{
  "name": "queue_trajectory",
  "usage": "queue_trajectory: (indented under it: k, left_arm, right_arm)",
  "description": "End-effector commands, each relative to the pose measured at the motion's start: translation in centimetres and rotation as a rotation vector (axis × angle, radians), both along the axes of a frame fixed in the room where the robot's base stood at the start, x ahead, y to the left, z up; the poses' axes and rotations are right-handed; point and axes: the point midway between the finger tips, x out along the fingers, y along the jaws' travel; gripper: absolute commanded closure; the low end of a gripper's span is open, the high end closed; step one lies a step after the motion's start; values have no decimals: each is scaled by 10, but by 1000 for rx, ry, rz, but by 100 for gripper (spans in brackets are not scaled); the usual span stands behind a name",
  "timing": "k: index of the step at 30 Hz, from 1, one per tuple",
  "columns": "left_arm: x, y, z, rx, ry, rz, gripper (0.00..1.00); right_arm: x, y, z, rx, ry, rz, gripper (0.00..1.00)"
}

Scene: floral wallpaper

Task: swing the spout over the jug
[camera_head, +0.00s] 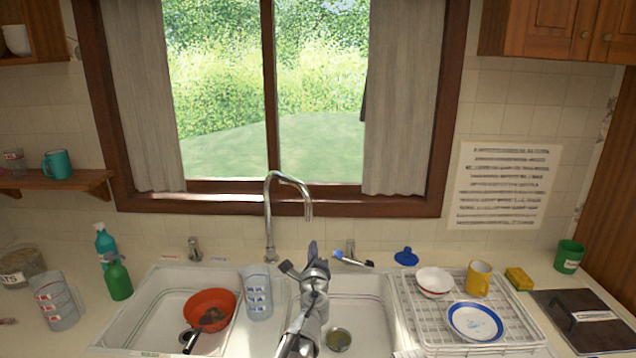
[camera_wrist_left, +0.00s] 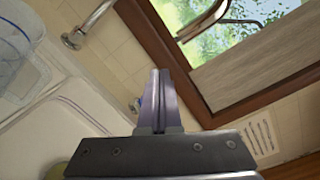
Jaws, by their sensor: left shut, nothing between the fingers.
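The chrome gooseneck spout (camera_head: 273,200) rises behind the sink, and its mouth hangs to the right, on the right basin's side. A clear jug (camera_head: 258,300) with blue markings stands upright near the divider between the basins, left of the spout's mouth. My left gripper (camera_head: 312,248) is shut and empty, below the spout's mouth in the picture, with no visible contact. In the left wrist view, its closed fingers (camera_wrist_left: 160,92) point toward the wall; the curved spout (camera_wrist_left: 232,22) shows at upper right and part of the jug (camera_wrist_left: 18,45) at upper left. My right gripper is not in view.
A drying rack (camera_head: 410,318) with bowl, plate and yellow mug (camera_head: 479,277) stands right. A brush (camera_head: 352,260) lies behind the right basin. Another clear jug (camera_head: 55,303) and green bottle (camera_head: 118,278) stand left.

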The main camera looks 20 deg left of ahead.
Motion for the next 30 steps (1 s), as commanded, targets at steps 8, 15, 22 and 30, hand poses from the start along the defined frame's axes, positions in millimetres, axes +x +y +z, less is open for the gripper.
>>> queue_trajectory:
  k: [8, 15, 22, 30]
  left_arm:
    - [15, -54, 75, -385, -141, 99, 100]
    - [15, -66, 84, -491, -189, 129, 100]
    - [24, -62, 83, -494, -190, 131, 100]
    - [72, -41, 83, -492, -189, 132, 100]
  right_arm:
    - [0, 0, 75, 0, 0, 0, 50]
    - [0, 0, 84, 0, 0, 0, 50]
    - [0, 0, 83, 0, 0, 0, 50]
    - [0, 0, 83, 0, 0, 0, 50]
